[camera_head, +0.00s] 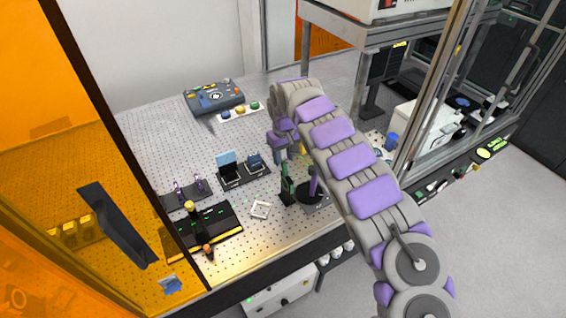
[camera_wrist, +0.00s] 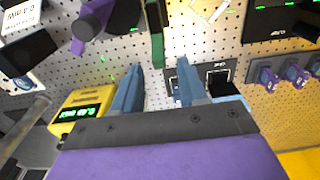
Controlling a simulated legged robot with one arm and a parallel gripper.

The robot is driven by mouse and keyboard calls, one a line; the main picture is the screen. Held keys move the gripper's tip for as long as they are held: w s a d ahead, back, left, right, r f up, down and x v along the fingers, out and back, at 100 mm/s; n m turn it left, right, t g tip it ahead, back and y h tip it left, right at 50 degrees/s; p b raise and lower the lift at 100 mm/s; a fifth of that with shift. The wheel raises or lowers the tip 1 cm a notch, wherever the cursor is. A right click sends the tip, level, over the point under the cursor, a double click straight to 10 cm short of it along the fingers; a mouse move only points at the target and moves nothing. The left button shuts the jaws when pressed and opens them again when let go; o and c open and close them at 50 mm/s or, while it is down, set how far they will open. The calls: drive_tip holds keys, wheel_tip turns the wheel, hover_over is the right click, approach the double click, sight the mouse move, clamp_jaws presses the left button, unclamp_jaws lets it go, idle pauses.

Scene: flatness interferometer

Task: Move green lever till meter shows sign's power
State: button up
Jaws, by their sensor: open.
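The green lever (camera_head: 287,186) stands upright near the table's front edge. In the wrist view the green lever (camera_wrist: 157,35) reaches down toward the gap between my fingertips, at the top centre. My gripper (camera_wrist: 160,66) is open, with one blue-grey finger on each side of that gap and nothing held. In the head view my gripper (camera_head: 284,153) is just behind the lever, partly hidden by my arm. The yellow meter (camera_wrist: 80,112) shows lit green digits, inverted and too small to read surely. A white sign (camera_wrist: 20,14) with inverted black text, seemingly in mW, is at the upper left.
A purple post (camera_head: 312,184) stands close to the right of the lever. A white frame (camera_head: 260,209) and a black unit (camera_head: 208,228) lie to the left. A grey-blue console (camera_head: 214,97) is at the back.

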sight(284, 163)
wheel_tip(284, 163, up, 13)
drive_tip(key=shift+s+d+r, duration=0.15)
drive_tip(key=shift+c, duration=0.4)
